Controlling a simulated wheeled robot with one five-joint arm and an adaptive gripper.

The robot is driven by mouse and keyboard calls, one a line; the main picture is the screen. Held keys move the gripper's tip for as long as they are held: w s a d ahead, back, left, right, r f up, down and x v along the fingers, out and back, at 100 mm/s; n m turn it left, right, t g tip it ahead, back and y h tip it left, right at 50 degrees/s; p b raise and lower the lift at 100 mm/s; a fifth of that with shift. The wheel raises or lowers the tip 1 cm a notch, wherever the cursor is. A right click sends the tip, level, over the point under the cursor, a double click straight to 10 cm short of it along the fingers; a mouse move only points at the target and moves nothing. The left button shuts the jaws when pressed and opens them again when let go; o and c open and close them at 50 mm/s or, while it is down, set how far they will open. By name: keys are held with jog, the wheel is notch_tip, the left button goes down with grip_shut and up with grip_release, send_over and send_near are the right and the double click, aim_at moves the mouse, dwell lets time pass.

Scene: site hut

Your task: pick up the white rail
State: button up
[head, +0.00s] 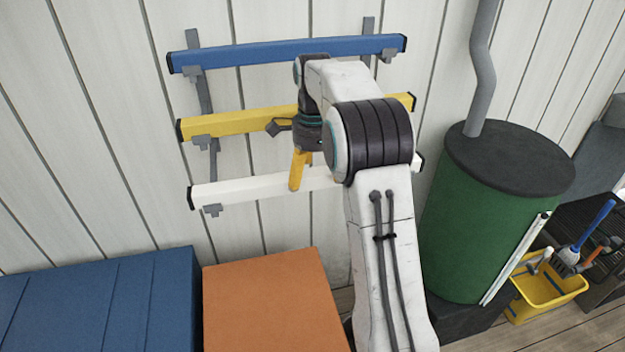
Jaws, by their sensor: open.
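The white rail (245,189) is the lowest of three rails on the wall. It has dark end caps and lies on grey brackets, sloping slightly up to the right in the head view. My gripper (297,172) is open, in front of the wall near the middle of the white rail. An orange-yellow part of it hangs down across the rail; whether it touches the rail I cannot tell. My arm hides much of the rail's right half, though its right end shows beside the arm.
A yellow rail (235,122) and a blue rail (250,54) lie above. A blue box (100,300) and an orange box (270,305) stand below. A green drum (475,230) with a grey pipe stands right, beside a yellow bucket (548,292) of tools.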

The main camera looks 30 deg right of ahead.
jog(key=shift+f, duration=0.2)
jog(key=c, duration=1.4)
